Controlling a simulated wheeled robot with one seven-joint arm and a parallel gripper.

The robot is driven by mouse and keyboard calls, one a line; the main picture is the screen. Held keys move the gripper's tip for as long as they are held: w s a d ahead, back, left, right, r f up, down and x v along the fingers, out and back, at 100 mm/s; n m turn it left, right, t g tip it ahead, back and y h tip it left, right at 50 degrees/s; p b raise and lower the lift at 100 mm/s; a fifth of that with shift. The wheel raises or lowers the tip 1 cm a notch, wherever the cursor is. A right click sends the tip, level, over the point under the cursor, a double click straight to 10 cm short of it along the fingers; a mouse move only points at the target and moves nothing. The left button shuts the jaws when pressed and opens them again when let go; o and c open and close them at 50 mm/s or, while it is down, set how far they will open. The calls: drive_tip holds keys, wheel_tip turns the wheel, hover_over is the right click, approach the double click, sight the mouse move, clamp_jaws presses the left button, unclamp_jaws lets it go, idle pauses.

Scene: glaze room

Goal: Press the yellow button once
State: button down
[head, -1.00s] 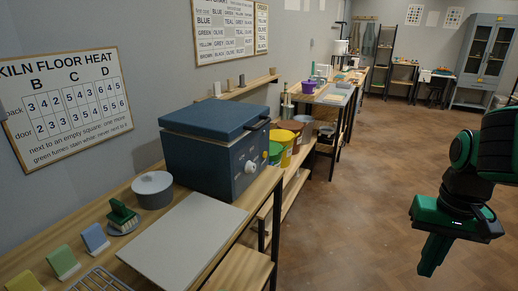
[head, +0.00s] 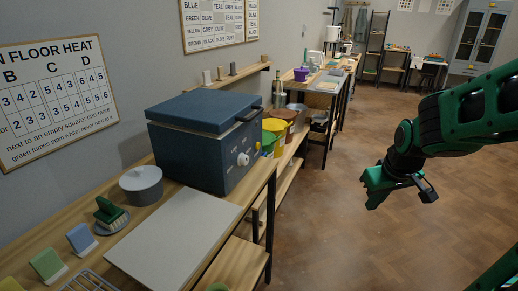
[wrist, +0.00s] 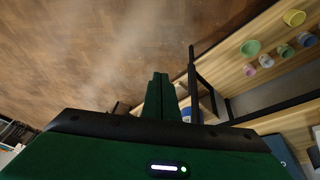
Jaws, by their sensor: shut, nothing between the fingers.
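The blue kiln box (head: 205,140) stands on the wooden bench at the left. Its front panel carries a white knob (head: 243,159), a smaller control above it and small marks too fine to read. My green gripper (head: 371,203) hangs in free air over the floor, right of the kiln and apart from it. In the wrist view its fingers (wrist: 161,80) are together with nothing between them.
Small coloured cups (wrist: 250,48) show in the wrist view. The brown floor (head: 330,235) is clear.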

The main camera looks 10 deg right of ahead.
sight(258, 146)
drive_tip(key=w+a+n+t+y, duration=0.2)
drive_tip(key=w+a+n+t, duration=0.2)
drive_tip(key=w, duration=1)
drive_tip(key=w+a+n+t+y, duration=0.2)
drive_tip(key=w+a+n+t, duration=0.2)
drive_tip(key=w+a, duration=0.5)
drive_tip(key=w+t, duration=0.2)
drive_tip(key=w, duration=0.3)
drive_tip(key=shift+a+t, duration=0.3)
drive_tip(key=shift+a, duration=0.1)
drive_tip(key=shift+f, duration=0.1)
drive_tip(key=shift+w, duration=0.1)
drive_tip(key=shift+w+a, duration=0.85)
drive_tip(key=shift+a, duration=0.3)
drive_tip(key=shift+w+a, duration=0.85)
drive_tip(key=shift+a, duration=0.35)
drive_tip(key=shift+w+a, duration=0.85)
drive_tip(key=shift+a, duration=0.3)
drive_tip(key=shift+a, duration=0.1)
drive_tip(key=shift+w+a, duration=0.15)
drive_tip(key=shift+a, duration=0.1)
